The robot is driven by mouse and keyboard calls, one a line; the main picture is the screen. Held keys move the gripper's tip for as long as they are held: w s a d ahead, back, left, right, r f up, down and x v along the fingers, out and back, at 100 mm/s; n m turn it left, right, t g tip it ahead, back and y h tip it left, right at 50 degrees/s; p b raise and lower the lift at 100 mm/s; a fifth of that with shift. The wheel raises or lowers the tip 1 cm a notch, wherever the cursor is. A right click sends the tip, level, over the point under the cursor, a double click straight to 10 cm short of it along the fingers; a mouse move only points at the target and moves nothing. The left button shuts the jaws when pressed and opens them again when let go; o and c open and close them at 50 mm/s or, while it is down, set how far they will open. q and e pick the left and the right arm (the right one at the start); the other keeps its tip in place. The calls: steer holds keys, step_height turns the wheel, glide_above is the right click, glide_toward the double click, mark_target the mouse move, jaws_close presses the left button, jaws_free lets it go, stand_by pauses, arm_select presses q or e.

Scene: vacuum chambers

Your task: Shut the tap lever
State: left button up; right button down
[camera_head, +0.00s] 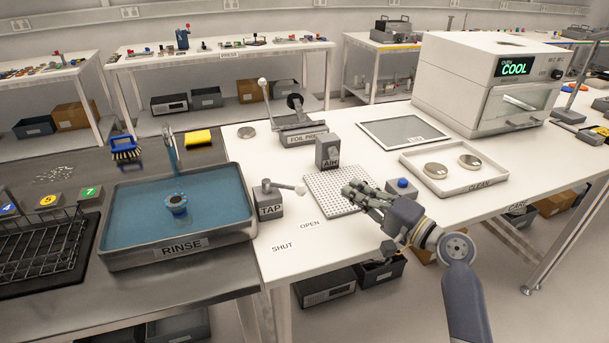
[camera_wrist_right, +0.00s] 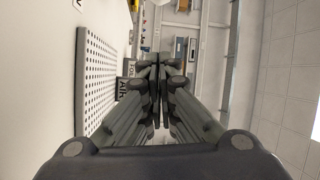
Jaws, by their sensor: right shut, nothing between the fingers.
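The tap block (camera_head: 269,200) is a grey box labelled TAP on the white table, between the rinse basin and the perforated plate. Its lever (camera_head: 286,187) is a thin rod with a pale knob at its right end, pointing right in the head view. The word OPEN (camera_head: 309,224) is printed on the table nearer the knob's side, and SHUT (camera_head: 283,246) is printed in front of the block. My right gripper (camera_head: 357,193) is shut and empty, above the perforated plate's right side, to the right of the knob and apart from it. My left gripper is not in view.
The rinse basin (camera_head: 105,255) holds blue water and a small blue part. The perforated plate (camera_head: 326,205), the AIR block (camera_head: 328,153) and the foil press (camera_head: 300,136) stand behind and beside the tap. A CLEAN tray (camera_head: 474,187) with two discs lies right. The table's front left is clear.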

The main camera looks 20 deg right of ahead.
steer(key=shift+s+r, duration=0.1)
steer(key=shift+s+d+r, duration=0.1)
steer(key=shift+s+d, duration=0.1)
steer(key=shift+s, duration=0.15)
steer(key=shift+w, duration=0.25)
steer(key=p+x, duration=0.2)
steer(key=x, duration=0.7)
steer(key=shift+w+a+r, duration=0.15)
steer(key=shift+s+a+f+p, duration=0.15)
steer(key=shift+s+a+p, duration=0.25)
steer(key=shift+a, duration=0.2)
steer(key=shift+s+a+f+p, duration=0.2)
steer(key=shift+s+a+p, duration=0.1)
steer(key=shift+s+a, duration=0.45)
steer(key=shift+s, duration=0.05)
steer(key=shift+s+a, duration=0.1)
steer(key=shift+f, duration=0.2)
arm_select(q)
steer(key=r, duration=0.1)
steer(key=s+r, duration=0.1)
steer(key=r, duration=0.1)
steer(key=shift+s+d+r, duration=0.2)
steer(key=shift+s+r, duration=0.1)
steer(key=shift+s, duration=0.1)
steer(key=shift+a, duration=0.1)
